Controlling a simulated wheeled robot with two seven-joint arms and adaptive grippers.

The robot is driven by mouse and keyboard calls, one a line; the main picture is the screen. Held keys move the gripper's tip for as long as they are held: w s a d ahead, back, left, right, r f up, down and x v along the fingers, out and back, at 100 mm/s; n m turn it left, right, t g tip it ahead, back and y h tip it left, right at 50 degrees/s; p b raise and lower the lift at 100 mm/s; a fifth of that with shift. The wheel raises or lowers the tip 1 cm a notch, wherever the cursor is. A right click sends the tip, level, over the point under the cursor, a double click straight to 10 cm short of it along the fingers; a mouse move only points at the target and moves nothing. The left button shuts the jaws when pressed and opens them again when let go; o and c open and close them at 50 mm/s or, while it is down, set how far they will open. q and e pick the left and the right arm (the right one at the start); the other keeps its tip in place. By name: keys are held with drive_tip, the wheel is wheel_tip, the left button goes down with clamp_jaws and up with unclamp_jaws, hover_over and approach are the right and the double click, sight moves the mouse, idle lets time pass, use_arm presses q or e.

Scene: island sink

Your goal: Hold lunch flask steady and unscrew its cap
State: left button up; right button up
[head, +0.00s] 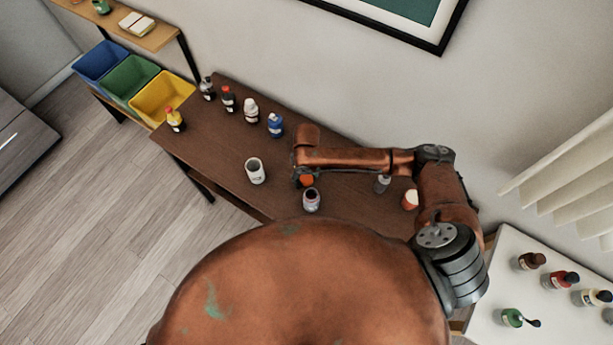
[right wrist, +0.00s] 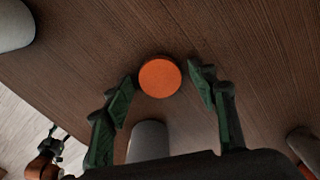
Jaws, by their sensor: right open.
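A round orange cap (right wrist: 160,79) shows from above in the right wrist view, and as an orange spot (head: 306,181) in the head view. I cannot tell what is beneath it. My right gripper (right wrist: 163,82) is open, its green fingers on either side of the cap with small gaps. In the head view the right gripper (head: 304,174) is mostly hidden by its own wrist. A grey cylinder (right wrist: 149,141) stands close by; an uncapped container (head: 311,201) shows near the cap. Part of my left gripper (right wrist: 52,143) seems to show small at the lower left; its jaws are unclear.
A white mug (head: 255,171) stands left of the cap on the brown table (head: 215,140). Several bottles line the table's back left, including a blue one (head: 275,125). A grey bottle (head: 383,184) and an orange-topped jar (head: 410,200) stand to the right, near my arm.

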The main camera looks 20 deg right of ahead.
sight(306, 179)
wheel_tip(306, 179, up, 12)
drive_tip(key=shift+r, duration=0.2)
idle(0.4)
